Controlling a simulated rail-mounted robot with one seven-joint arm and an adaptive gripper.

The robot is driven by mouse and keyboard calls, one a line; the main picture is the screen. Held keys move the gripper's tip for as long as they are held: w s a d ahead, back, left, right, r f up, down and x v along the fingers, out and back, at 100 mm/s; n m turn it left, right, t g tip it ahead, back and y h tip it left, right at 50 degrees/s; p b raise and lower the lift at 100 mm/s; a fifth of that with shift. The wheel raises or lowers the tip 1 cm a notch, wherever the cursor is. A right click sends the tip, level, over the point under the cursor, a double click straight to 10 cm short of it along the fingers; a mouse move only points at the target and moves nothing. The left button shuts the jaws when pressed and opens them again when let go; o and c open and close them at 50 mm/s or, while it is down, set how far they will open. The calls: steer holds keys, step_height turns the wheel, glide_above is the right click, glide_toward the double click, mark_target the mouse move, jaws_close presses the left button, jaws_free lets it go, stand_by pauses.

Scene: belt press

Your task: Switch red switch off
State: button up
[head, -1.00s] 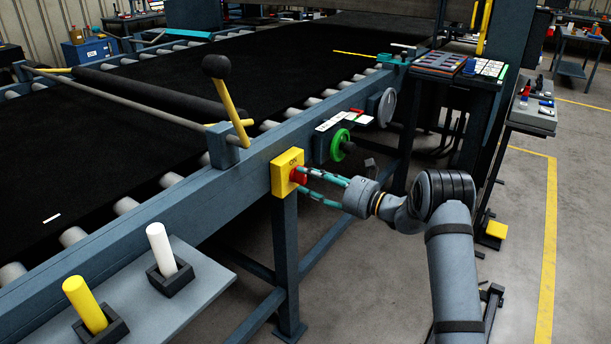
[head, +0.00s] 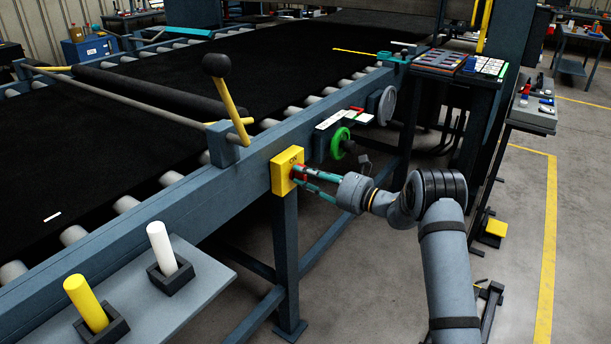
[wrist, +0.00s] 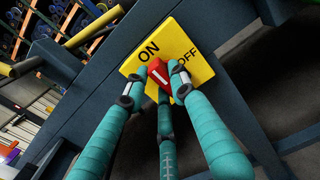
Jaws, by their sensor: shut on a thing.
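The red switch (wrist: 157,75) is a knob with a white mark, set on a yellow plate (wrist: 192,45) lettered ON and OFF. In the wrist view the plate looks tilted, with ON at upper left and OFF at right. In the head view the yellow box (head: 286,170) sits on the front of the machine frame, and the red knob is mostly hidden by the fingers. My gripper (head: 302,173) reaches it from the right. Its teal fingers, also in the wrist view (wrist: 159,79), are shut on the red knob from both sides. Which label the mark points to is unclear.
A green handwheel (head: 340,143) and a grey wheel (head: 387,106) are on the frame right of the box. A yellow lever with a black ball (head: 229,97) stands above left. A frame leg (head: 286,260) runs below the box. Floor to the right is mostly clear.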

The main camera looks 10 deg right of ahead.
jaws_close()
steer(key=shift+m+p, duration=0.3)
steer(key=shift+w+d+f+m+p, duration=0.1)
steer(key=shift+w+d+m+p, duration=0.1)
steer(key=shift+m+p, duration=2)
steer(key=shift+w+d+f+m+p, duration=0.2)
steer(key=shift+m+p, duration=0.55)
steer(key=shift+m, duration=2.8)
steer(key=shift+w+d+m+p, duration=0.25)
steer(key=shift+m+p, duration=1.25)
steer(key=shift+m, duration=1.35)
steer(key=o, duration=0.8)
jaws_free()
steer(key=shift+c, duration=0.2)
